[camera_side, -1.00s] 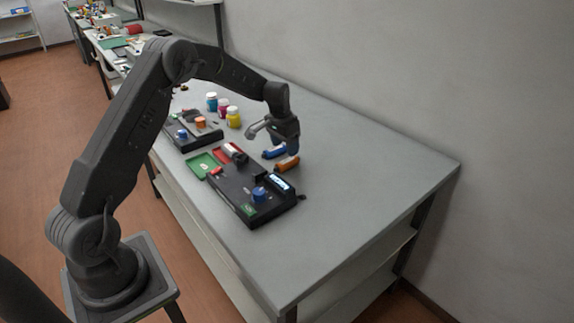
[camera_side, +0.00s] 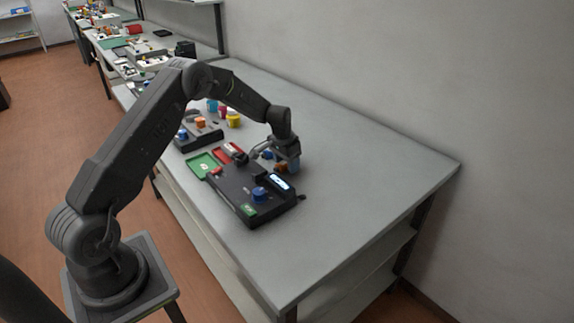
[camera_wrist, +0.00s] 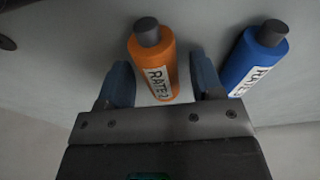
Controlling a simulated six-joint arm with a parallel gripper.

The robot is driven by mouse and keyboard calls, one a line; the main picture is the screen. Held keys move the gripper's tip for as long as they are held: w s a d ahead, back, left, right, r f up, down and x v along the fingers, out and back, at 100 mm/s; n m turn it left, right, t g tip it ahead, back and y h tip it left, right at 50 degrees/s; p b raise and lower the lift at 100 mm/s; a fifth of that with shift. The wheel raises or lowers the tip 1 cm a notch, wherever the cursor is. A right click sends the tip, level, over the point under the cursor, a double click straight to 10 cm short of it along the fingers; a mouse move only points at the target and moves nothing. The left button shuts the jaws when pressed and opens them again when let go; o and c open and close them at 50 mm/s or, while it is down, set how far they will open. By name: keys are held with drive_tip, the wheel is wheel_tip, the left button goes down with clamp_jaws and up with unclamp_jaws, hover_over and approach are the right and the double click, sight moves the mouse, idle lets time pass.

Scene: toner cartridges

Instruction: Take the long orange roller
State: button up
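The orange roller (camera_wrist: 158,62) is a cylinder with a dark grey end cap and a white label. In the wrist view it lies between the two blue fingers of my gripper (camera_wrist: 161,68). The fingers are spread, with a gap visible on the right; whether the left finger touches it I cannot tell. In the side view my gripper (camera_side: 287,164) is low over the table, and only a bit of the orange roller (camera_side: 280,168) shows beside it. A blue roller (camera_wrist: 257,55) of similar shape lies just right of the right finger.
A black cartridge unit (camera_side: 232,190) with a blue knob (camera_side: 259,193) lies close by, in front of the gripper. Coloured jars (camera_side: 233,119) stand farther back. The table's right side is clear.

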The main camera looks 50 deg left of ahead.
drive_tip(key=c, duration=0.9)
drive_tip(key=shift+r, duration=0.1)
